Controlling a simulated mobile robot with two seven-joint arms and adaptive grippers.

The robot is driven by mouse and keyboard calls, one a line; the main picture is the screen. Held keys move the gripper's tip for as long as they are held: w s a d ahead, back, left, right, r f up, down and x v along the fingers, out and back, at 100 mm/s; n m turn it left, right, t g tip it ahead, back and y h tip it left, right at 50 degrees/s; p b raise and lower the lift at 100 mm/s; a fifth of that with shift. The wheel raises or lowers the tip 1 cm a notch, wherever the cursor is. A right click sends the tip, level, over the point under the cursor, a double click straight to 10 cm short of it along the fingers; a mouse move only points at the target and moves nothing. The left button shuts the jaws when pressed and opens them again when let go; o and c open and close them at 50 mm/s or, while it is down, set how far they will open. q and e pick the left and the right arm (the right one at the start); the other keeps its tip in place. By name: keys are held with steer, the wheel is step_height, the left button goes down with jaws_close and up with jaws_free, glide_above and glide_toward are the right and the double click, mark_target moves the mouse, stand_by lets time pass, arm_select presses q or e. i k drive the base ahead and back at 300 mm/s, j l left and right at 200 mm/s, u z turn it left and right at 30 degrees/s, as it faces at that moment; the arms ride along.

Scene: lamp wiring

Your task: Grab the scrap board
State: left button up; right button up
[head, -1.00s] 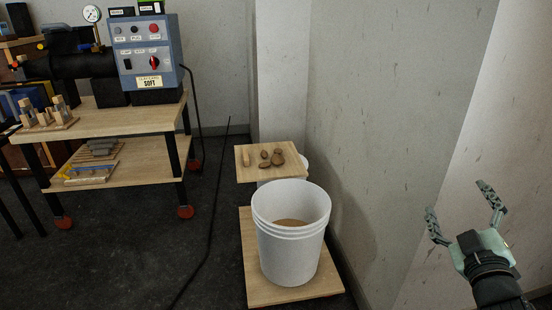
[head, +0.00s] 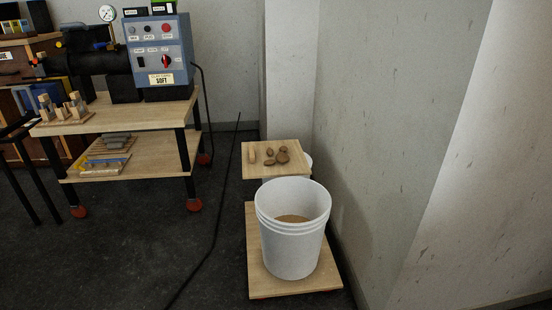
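A small square wooden board (head: 262,171) carries several brown lumps (head: 279,157) and a pale stick-like piece (head: 252,154). It lies raised above the floor behind the white bucket, close to the wall. I take it for the scrap board; no label shows. Its support is mostly hidden; a white rounded edge (head: 308,161) shows at its right side.
A white bucket (head: 289,245) with tan material inside stands on a larger wooden board (head: 293,287) in front. A wheeled wooden cart (head: 125,120) with a blue control box (head: 157,50) stands left. A wall borders the right. Dark floor between is clear except for a black cable (head: 210,235).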

mark_target(264, 160)
steer(key=i+j+z, duration=0.1)
steer(key=z, duration=0.25)
steer(key=j+z, duration=0.15)
steer(key=z, duration=0.2)
steer(key=j+z, duration=0.2)
steer(key=z, duration=0.15)
steer(key=i+j+z, duration=0.1)
steer(key=j+z, duration=0.15)
steer(key=j, duration=0.3)
steer(key=j+z, duration=0.25)
steer(key=j, duration=0.25)
steer(key=j+z, duration=0.1)
steer(key=j, duration=0.45)
steer(key=j+z, duration=0.1)
steer(key=j, duration=0.5)
steer(key=k+j, duration=0.15)
steer(key=j, duration=0.4)
steer(key=j+z, duration=0.15)
steer(key=j, duration=0.4)
